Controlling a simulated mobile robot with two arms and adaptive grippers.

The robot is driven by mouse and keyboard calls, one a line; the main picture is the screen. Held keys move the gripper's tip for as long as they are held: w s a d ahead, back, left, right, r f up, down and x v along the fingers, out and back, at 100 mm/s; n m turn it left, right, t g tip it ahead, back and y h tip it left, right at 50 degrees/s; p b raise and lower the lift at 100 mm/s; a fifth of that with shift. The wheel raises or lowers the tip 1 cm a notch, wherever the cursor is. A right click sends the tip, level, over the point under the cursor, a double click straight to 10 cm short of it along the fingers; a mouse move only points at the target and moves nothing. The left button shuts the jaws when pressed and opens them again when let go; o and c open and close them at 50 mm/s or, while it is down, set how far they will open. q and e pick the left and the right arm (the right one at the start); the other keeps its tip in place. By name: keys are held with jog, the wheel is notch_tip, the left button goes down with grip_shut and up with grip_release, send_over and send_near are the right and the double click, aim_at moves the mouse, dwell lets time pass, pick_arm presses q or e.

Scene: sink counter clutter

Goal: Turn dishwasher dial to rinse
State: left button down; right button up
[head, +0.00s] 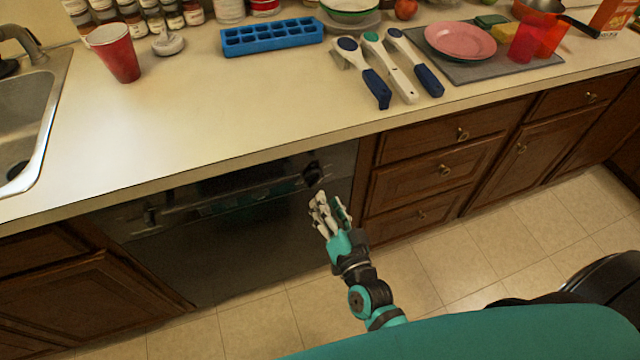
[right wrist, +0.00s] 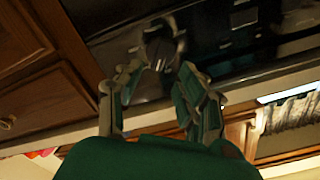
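The black dishwasher (head: 240,232) is built in under the counter. Its dial (head: 313,172) is a dark round knob at the upper right of the front panel. In the right wrist view the dial (right wrist: 160,50) shows just beyond and between my fingertips. My right gripper (head: 331,204) is open and empty, just below the dial in the head view. In the right wrist view its fingers (right wrist: 160,72) are spread, one toward each side of the dial. I cannot tell whether they touch it. The dial's markings are too dark to read. My left gripper is not in view.
Wooden drawers (head: 440,172) with knobs stand right of the dishwasher. The counter edge (head: 230,160) overhangs the panel. On the counter are a red cup (head: 116,54), a blue ice tray (head: 271,37), several utensils and a pink plate (head: 460,40). A sink (head: 38,110) is at left.

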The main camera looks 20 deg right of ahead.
aim_at(318, 183)
jog(key=w, duration=0.5)
jog(key=shift+w+a, duration=0.1)
jog(key=shift+w, duration=0.3)
grip_shut()
